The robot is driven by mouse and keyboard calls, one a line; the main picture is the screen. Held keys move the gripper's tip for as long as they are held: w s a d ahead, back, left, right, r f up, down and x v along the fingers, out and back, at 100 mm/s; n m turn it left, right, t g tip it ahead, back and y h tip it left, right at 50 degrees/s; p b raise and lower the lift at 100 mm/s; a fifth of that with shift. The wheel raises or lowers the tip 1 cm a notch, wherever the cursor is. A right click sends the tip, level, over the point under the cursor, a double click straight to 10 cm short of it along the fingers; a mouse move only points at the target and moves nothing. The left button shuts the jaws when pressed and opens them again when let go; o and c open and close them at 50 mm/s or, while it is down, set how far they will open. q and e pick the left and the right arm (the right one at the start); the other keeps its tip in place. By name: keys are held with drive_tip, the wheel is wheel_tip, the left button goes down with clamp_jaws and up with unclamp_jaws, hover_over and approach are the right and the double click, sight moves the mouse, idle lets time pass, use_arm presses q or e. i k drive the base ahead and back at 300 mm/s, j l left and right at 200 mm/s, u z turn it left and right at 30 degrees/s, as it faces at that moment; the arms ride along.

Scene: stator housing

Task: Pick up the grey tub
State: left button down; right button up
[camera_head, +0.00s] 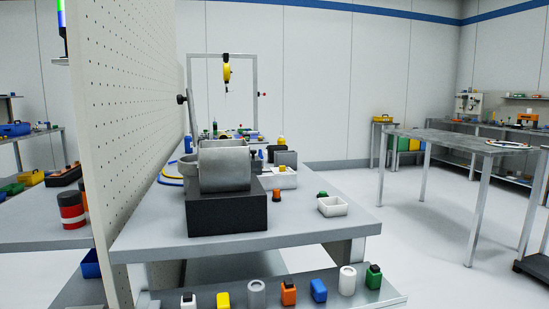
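A small grey cylindrical tub (257,293) stands upright on the low front shelf, between a yellow container (223,300) and an orange bottle with a dark cap (289,293). The frame's bottom edge is close to its base. A paler, whitish tub (347,280) of similar shape stands farther right on the same shelf, between a blue container (319,290) and a green one with a dark cap (373,276). Neither of my grippers is in view, and nothing is seen touching the grey tub.
Above the shelf is a workbench (330,227) with a large grey metal housing (224,170) on a dark block (228,212). A tall pegboard (130,110) rises at left. Open floor (420,235) lies to the right.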

sight(287, 159)
drive_tip(key=k, duration=0.45)
drive_tip(key=k+z, duration=0.2)
drive_tip(key=z, duration=1.45)
drive_tip(key=i+j+z, duration=0.1)
drive_tip(key=i, duration=0.4)
drive_tip(key=i+j+z, duration=0.1)
drive_tip(key=i, duration=0.35)
drive_tip(key=i+j, duration=0.2)
drive_tip(key=i, duration=0.3)
drive_tip(key=i+j+z, duration=0.15)
drive_tip(key=i, duration=0.35)
drive_tip(key=i+j+u, duration=0.1)
drive_tip(key=i+u, duration=0.7)
drive_tip(key=i, duration=0.2)
drive_tip(key=i+l+u, duration=0.2)
drive_tip(key=i+u, duration=0.2)
drive_tip(key=i+j+u, duration=0.1)
drive_tip(key=i+u, duration=0.35)
drive_tip(key=i, duration=0.35)
drive_tip(key=i+l+u, duration=0.2)
drive_tip(key=i+u, duration=0.2)
drive_tip(key=i, duration=0.35)
